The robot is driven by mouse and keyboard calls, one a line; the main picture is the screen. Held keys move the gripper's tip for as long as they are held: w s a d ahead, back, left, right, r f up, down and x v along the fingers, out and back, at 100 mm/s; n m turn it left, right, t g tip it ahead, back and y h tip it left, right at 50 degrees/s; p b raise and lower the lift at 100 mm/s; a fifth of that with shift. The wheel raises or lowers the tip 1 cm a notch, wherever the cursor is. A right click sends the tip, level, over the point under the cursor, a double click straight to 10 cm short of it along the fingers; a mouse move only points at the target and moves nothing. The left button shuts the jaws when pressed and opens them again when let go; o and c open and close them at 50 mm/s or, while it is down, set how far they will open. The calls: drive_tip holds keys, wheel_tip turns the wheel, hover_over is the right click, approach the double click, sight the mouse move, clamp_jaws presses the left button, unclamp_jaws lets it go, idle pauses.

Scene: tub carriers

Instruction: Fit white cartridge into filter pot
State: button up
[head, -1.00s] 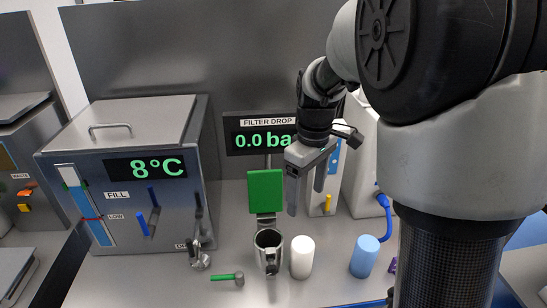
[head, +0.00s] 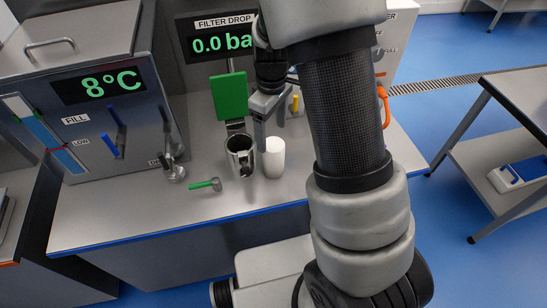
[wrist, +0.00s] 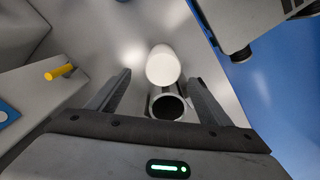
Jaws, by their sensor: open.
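The white cartridge (head: 274,158) stands upright on the bench, just right of the filter pot (head: 240,158). The filter pot is a metal cup with an open top, and its inside looks dark. In the wrist view the cartridge (wrist: 163,66) shows ahead of the fingertips, and the pot's dark mouth (wrist: 168,106) shows between the fingers. My gripper (head: 268,138) is open and empty, pointing down close above the cartridge and pot. It also shows in the wrist view (wrist: 160,76). Whether a finger touches the cartridge cannot be told.
A green plate (head: 229,97) stands behind the pot, below the filter drop display (head: 222,42). A green-handled tool (head: 205,185) lies front left of the pot. The steel tank (head: 100,100) with its tap stands left. My arm covers the bench to the right.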

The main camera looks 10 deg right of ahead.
sight(274, 144)
drive_tip(key=f, duration=0.2)
drive_tip(key=s+f, duration=0.1)
drive_tip(key=f, duration=0.1)
drive_tip(key=shift+d, duration=0.15)
drive_tip(key=shift+f, duration=0.25)
